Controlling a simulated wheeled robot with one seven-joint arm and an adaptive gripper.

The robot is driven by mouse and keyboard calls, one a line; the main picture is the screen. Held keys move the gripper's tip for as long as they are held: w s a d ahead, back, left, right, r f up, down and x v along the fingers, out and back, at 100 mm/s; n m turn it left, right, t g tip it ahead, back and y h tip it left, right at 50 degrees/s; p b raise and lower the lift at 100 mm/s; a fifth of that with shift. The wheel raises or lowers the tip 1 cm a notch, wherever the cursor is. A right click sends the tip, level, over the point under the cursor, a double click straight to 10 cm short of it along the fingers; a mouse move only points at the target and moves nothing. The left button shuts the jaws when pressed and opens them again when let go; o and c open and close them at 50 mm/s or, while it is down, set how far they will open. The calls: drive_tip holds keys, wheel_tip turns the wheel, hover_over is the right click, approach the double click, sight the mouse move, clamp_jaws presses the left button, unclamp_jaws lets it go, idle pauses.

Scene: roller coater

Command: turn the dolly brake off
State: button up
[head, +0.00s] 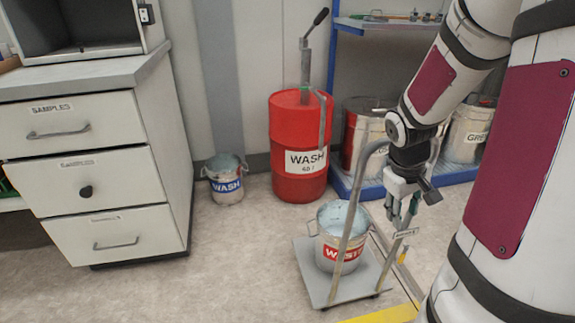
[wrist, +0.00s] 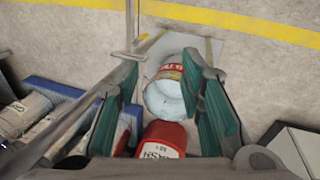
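The dolly is a flat grey platform (head: 318,290) on small wheels with a tall bent metal handle (head: 347,235). A bucket labelled WASTE (head: 328,255) stands on it. A small label plate (head: 405,233) shows by the dolly's right upright, with a small yellow piece (head: 403,256) below it; I cannot tell whether that piece is the brake lever. My gripper (head: 402,218) points down above the dolly's right side, close to the label plate. In the wrist view my gripper (wrist: 165,105) has its green-padded fingers wide apart, nothing between them. The platform (wrist: 222,48) shows beyond.
A red WASH drum (head: 297,130) with a hand pump stands behind the dolly. Metal drums stand on a blue pallet (head: 440,176) at the right. A WASH bucket (head: 226,184) and a drawer cabinet (head: 100,160) are at the left. Floor (head: 240,260) left of the dolly is clear.

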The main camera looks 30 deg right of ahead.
drive_tip(key=d+f+t+y+p, duration=0.1)
drive_tip(key=d+f+p, duration=0.1)
drive_tip(key=d+f, duration=0.6)
drive_tip(key=m+t+y, duration=0.1)
drive_tip(key=t, duration=0.2)
approach(405, 254)
drive_tip(key=b+x, duration=0.7)
drive_tip(key=x, duration=0.3)
drive_tip(key=shift+w+f, duration=0.2)
drive_tip(key=shift+f, duration=0.15)
clamp_jaws()
